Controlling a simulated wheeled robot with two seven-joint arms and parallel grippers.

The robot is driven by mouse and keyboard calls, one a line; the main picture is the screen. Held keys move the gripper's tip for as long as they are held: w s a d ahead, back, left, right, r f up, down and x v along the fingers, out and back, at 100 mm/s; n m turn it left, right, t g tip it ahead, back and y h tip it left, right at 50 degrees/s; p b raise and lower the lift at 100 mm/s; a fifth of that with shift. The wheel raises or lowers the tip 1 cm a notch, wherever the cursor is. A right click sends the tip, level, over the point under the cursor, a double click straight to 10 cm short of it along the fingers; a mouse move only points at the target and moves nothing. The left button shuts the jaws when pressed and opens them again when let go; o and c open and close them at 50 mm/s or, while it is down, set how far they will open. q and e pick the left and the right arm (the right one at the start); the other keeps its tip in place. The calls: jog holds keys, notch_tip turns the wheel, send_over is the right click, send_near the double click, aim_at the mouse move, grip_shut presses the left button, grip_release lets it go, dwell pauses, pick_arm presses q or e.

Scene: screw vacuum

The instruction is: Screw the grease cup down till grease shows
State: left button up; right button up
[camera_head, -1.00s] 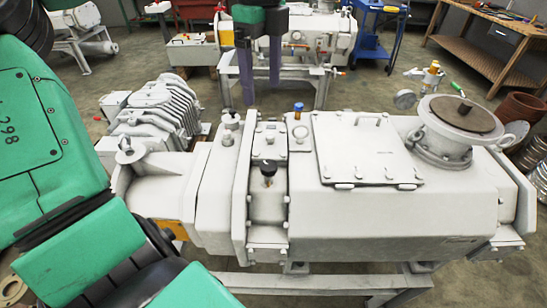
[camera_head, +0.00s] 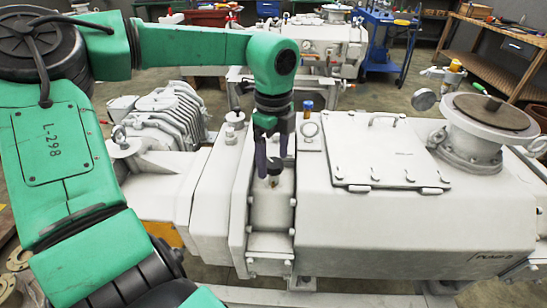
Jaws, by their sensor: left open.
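The grease cup (camera_head: 274,168), a small dark cap on a short pale stem, stands upright on the narrow raised section of the white pump housing (camera_head: 380,225). My left gripper (camera_head: 272,160) points down over it from above. Its two dark purple fingers are open, one at the left of the cap and one at the right and a little behind. I cannot tell whether they touch the cap. The fingers partly hide the cup's upper part. No grease is visible at the cup. My right gripper is not in view.
A flat bolted cover (camera_head: 375,150) and a round brown-lidded flange (camera_head: 490,112) lie farther right. A second pump (camera_head: 320,50) stands behind.

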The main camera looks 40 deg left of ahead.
pick_arm(q)
jog(key=shift+f, duration=0.2)
grip_shut()
jog(key=shift+m, duration=0.4)
